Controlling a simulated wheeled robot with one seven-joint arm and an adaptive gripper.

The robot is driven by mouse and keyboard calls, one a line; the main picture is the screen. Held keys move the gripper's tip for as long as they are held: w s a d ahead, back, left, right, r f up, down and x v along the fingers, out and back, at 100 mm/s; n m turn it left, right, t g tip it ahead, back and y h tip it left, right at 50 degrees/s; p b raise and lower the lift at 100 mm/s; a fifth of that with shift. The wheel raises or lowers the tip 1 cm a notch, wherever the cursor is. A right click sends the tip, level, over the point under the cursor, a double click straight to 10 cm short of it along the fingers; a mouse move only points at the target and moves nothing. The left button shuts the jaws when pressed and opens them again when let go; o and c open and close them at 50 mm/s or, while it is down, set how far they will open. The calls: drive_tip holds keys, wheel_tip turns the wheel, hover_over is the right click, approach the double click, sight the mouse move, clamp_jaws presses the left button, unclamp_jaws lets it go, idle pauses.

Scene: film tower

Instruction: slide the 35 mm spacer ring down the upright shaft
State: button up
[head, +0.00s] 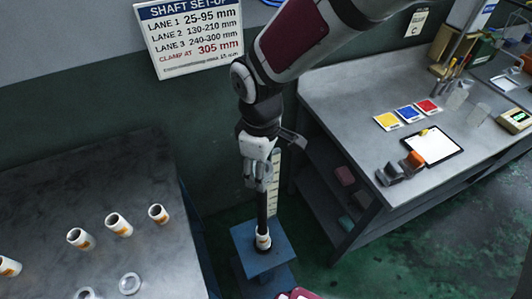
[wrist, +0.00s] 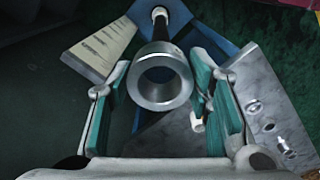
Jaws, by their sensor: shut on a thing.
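My gripper (head: 259,183) points down over the upright shaft (head: 262,212). In the wrist view its two teal pads stand on either side of a silver ring (wrist: 160,92), and it is shut on that ring. The ring's dark bore faces the camera. The dark shaft shows just beyond the ring, in line with it; whether it passes through the bore I cannot tell. A white ring with an orange band (head: 263,241) sits around the shaft's foot on a blue stand (head: 277,259). No size mark is readable on the held ring.
A pale graduated scale (head: 274,180) stands close beside the shaft. The left table (head: 110,180) holds several white banded rings and flat rings. The right bench (head: 345,100) carries coloured cards, a clipboard and small tools. A wall sign (head: 190,35) lists lanes and "clamp at 305 mm".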

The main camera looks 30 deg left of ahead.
wheel_tip(320, 180, down, 9)
drive_tip(key=b, duration=0.4)
drive_tip(key=shift+f, duration=0.2)
idle(0.7)
drive_tip(key=shift+s, duration=0.1)
drive_tip(key=o, duration=1.3)
wheel_tip(320, 180, up, 12)
drive_tip(key=shift+f, duration=0.1)
